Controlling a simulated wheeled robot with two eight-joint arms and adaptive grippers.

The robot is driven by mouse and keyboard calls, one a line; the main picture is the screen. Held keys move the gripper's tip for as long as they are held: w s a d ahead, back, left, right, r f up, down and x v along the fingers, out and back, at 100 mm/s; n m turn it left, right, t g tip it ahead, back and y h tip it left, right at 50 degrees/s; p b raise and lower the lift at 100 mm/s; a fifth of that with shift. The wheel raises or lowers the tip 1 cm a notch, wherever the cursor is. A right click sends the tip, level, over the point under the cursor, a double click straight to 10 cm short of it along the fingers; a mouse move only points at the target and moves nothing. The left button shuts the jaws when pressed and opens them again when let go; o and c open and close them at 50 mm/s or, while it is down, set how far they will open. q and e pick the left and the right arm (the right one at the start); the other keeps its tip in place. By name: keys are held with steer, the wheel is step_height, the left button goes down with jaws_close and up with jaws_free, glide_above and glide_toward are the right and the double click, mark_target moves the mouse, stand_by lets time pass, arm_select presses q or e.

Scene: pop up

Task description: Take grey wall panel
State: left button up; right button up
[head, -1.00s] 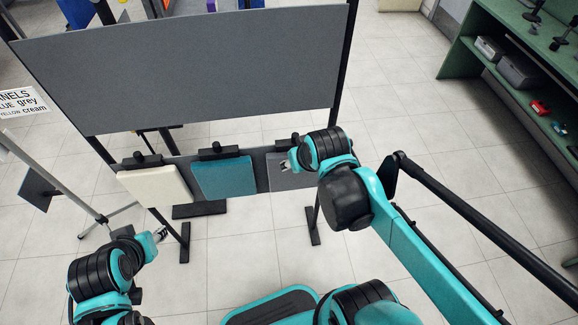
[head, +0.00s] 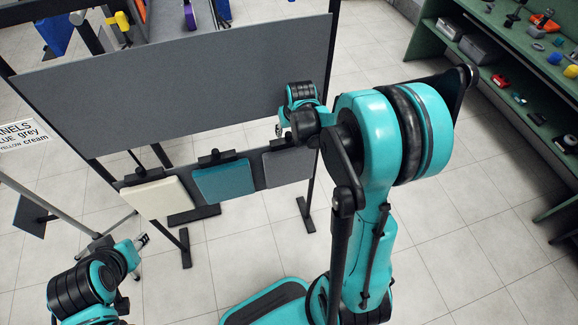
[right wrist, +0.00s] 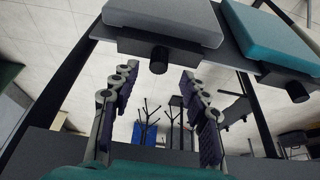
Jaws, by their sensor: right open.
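The grey wall panel (head: 290,164) hangs at the right end of a row of three on a dark rail, below a black clip. My right gripper (head: 281,130) is above it in the head view. In the right wrist view, the open fingers (right wrist: 158,105) have nothing between them. The grey panel (right wrist: 165,20) looks pale there, beyond the fingertips, with the clip's black knob (right wrist: 159,59) below it. My left gripper (head: 142,241) is at the lower left, away from the panels; its opening is too small to tell.
A teal panel (head: 224,180) and a cream panel (head: 159,197) hang to the left of the grey one. A large grey board (head: 180,85) stands behind and above them. A green shelf (head: 500,62) with small items is at the right. A sign (head: 22,134) is at the left.

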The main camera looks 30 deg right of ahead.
mark_target(289, 135)
steer(key=x, duration=0.2)
steer(key=b+x, duration=0.1)
steer(key=x, duration=0.1)
steer(key=shift+s+d+f+b, duration=0.1)
steer(key=shift+s+b, duration=0.1)
steer(key=shift+b, duration=0.1)
steer(key=shift+w+f, duration=0.1)
steer(key=shift+f, duration=0.05)
steer(key=shift+c, duration=0.3)
jaws_close()
